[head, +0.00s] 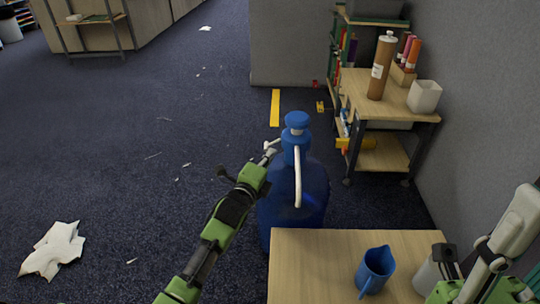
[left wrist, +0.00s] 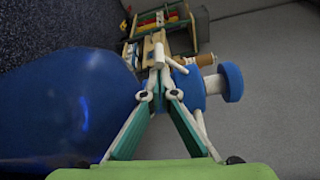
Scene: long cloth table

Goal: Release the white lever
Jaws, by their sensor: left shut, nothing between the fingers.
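A large blue jug (head: 308,200) stands behind the small wooden table, with a blue pump top (head: 297,121) and a curved white tube (head: 298,180) on its near side. My left gripper (head: 270,150) is at the left of the jug's neck, shut with nothing held. In the left wrist view its fingertips (left wrist: 160,70) meet beside the blue neck (left wrist: 192,92). A small white piece (left wrist: 178,65), perhaps the white lever, shows just past the fingertips; contact is unclear. My right gripper (head: 475,280) is at the lower right, partly cut off, its fingers unclear.
A blue pitcher (head: 375,270) and a pale cup (head: 431,272) stand on the near wooden table (head: 310,262). A shelf cart (head: 352,92) with a brown bottle (head: 382,66) stands behind, by the wall. The carpet to the left is mostly open, with a crumpled white sheet (head: 55,249).

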